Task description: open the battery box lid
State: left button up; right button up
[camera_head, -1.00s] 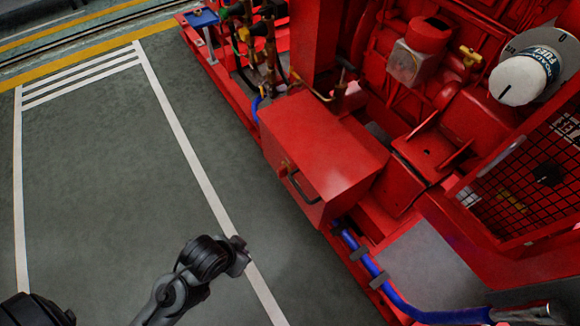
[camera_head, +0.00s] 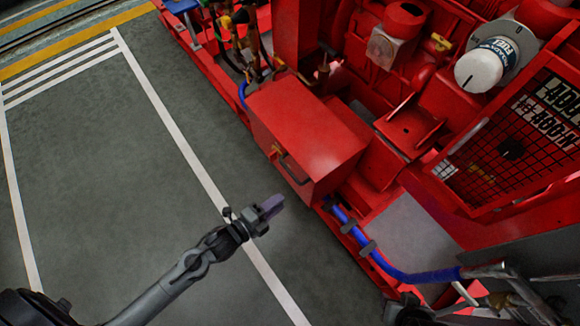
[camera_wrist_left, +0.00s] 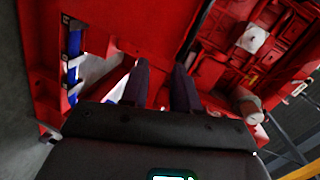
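The red battery box (camera_head: 270,140) stands in the middle of the head view, at the near edge of the red pumpset frame. Its flat top, the lid (camera_head: 315,130), lies down. A dark handle (camera_head: 291,172) and a small latch-like part (camera_head: 274,151) are on the front face. My left gripper (camera_head: 272,205) is in front of the box, below and left of the handle, apart from it. In the left wrist view, its two dark fingers (camera_wrist_left: 160,80) stand apart with nothing held between them. My right gripper is not recognisable in any view.
A blue hose (camera_head: 385,262) runs along the frame to the right of the box. A red engine with a white fuel filter (camera_head: 480,68) and a mesh guard (camera_head: 515,150) stands behind it. The grey floor (camera_head: 110,170) to the left is clear.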

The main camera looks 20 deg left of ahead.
aim_at(292, 175)
pick_arm(q)
jog(key=w+a+r+m+h+p, duration=0.1)
jog(key=a+r+m+p, duration=0.25)
jog(key=p, duration=0.25)
pick_arm(e)
notch_tip(292, 175, up, 8)
pick_arm(q)
jog(key=b+x, duration=0.5)
jog(key=x, duration=0.5)
jog(key=shift+w, duration=0.25)
pick_arm(e)
notch_tip(292, 175, down, 5)
jog(key=shift+w+a, duration=0.1)
jog(key=shift+a, duration=0.05)
pick_arm(q)
grip_shut()
pick_arm(e)
jog(key=shift+a, duration=0.1)
